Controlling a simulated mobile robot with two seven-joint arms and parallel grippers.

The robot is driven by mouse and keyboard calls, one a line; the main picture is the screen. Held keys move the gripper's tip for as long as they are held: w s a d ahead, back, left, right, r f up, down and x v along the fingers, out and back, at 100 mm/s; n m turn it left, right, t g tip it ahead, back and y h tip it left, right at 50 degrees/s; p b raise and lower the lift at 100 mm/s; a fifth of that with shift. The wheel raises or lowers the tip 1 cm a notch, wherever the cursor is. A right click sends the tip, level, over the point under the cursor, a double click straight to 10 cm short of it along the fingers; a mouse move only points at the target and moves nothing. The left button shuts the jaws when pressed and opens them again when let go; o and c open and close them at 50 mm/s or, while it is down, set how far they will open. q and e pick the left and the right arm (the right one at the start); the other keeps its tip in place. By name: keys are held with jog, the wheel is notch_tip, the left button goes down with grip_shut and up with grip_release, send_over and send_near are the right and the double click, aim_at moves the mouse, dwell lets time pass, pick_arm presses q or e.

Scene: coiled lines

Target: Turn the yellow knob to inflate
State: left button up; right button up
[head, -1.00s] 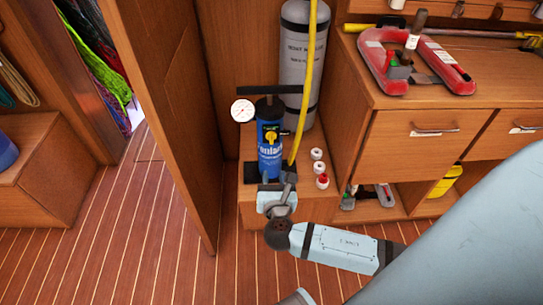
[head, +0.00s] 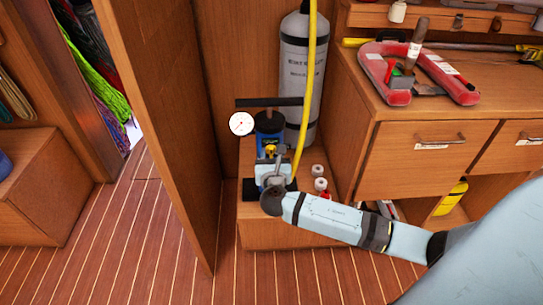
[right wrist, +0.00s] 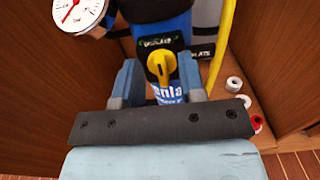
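The blue pump (head: 270,124) stands on a low wooden ledge, with a black T-handle (head: 268,102) on top and a white gauge (head: 241,124) at its left. Its yellow knob (head: 271,151) is on the front, and it shows clearly in the right wrist view (right wrist: 161,66). My right gripper (head: 272,166) is in front of the pump. In the right wrist view its two fingers (right wrist: 160,84) are apart, one on each side below the knob, with nothing held between them. I cannot tell whether a finger touches the pump. My left gripper is not in view.
A yellow hose (head: 304,110) rises at the pump's right, in front of a grey cylinder (head: 302,62). Small white and red caps (head: 319,184) lie on the ledge near my right arm. A wooden panel (head: 165,110) stands at left; a drawer cabinet (head: 420,145) at right.

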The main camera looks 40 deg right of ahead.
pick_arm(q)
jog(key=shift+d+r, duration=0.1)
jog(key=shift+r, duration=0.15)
pick_arm(e)
jog(key=shift+w+d, duration=0.15)
jog(key=shift+w, duration=0.1)
grip_shut()
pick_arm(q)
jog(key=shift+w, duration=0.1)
